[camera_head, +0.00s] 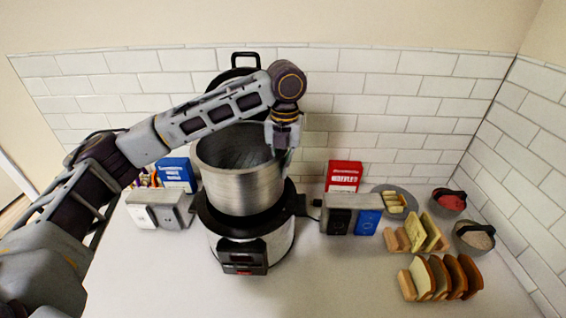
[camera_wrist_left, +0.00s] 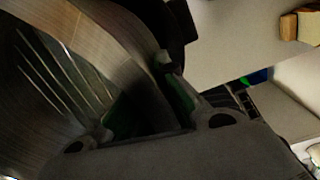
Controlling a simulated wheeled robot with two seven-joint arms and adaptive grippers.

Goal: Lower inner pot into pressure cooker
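The steel inner pot (camera_head: 238,180) stands roughly upright over the pressure cooker (camera_head: 268,250), its bottom at the cooker's black rim. Whether its base is inside the opening is hard to tell. My left gripper (camera_head: 281,150) is at the pot's right rim in the head view. In the left wrist view, the pot wall (camera_wrist_left: 110,45) runs between the fingers of the left gripper (camera_wrist_left: 140,112), which appear closed on it; the contact is dark. The cooker's black lid (camera_head: 232,76) is behind the pot, partly hidden by my arm. My right gripper is not seen.
Blue (camera_head: 177,174) and red (camera_head: 343,176) boxes are behind. Bread slices (camera_head: 440,278), a plate (camera_head: 408,198) and bowls (camera_head: 474,236) are at the right. The front counter is clear.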

